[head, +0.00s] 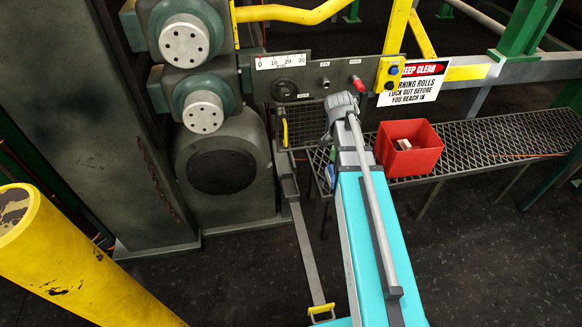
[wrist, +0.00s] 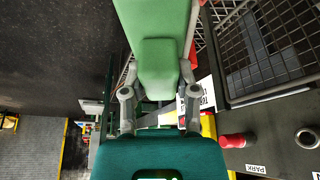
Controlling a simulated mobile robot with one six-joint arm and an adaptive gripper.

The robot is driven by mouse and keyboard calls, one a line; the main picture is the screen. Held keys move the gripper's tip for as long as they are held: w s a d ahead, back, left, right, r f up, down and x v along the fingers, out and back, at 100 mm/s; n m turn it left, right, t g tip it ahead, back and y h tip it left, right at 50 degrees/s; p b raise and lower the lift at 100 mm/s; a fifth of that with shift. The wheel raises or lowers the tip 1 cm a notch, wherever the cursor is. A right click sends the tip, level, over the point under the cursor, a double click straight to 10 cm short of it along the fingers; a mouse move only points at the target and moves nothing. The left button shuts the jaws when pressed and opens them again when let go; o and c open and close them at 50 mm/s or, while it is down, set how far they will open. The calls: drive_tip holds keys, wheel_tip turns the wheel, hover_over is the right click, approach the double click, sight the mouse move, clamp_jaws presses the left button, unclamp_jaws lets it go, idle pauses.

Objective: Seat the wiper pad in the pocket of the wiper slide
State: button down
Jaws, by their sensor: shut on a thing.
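My gripper (wrist: 158,92) shows in the wrist view, with a grey finger linkage on each side. It is shut on a pale green block with a raised step, which I take for the wiper pad (wrist: 155,70). The block runs off the top edge and hides the fingertips. In the head view my arm covers most of the gripper, and I cannot make out the pad there. A long grey bar with a yellow handle at its near end, likely the wiper slide (head: 306,248), runs out left of my arm. I cannot make out its pocket.
A red bin (head: 408,150) with small pale pieces inside stands on a mesh bench (head: 480,143) to the right. A control panel (head: 322,77) with a red knob (head: 358,85) is behind my arm. A yellow post (head: 60,265) stands at the front left. Floor around the bar is clear.

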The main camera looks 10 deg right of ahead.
drive_tip(key=w+a+f+n+t+y+b, duration=0.1)
drive_tip(key=w+a+f+n+y+b, duration=0.1)
drive_tip(key=w+a+f+n+b, duration=0.4)
drive_tip(key=w+a+f+n+t+y+b, duration=0.1)
drive_tip(key=w+a+f+n+b, duration=0.5)
drive_tip(key=f+b, duration=1.1)
drive_tip(key=w+a+f, duration=0.1)
drive_tip(key=w+a, duration=0.1)
drive_tip(key=a, duration=0.2)
drive_tip(key=shift+w+a+t+y, duration=0.3)
drive_tip(key=shift+a+y, duration=0.1)
drive_tip(key=shift+f+b, duration=2.8)
drive_tip(key=shift+f, duration=0.05)
drive_tip(key=shift+f+b, duration=2.55)
drive_tip(key=shift+b, duration=0.05)
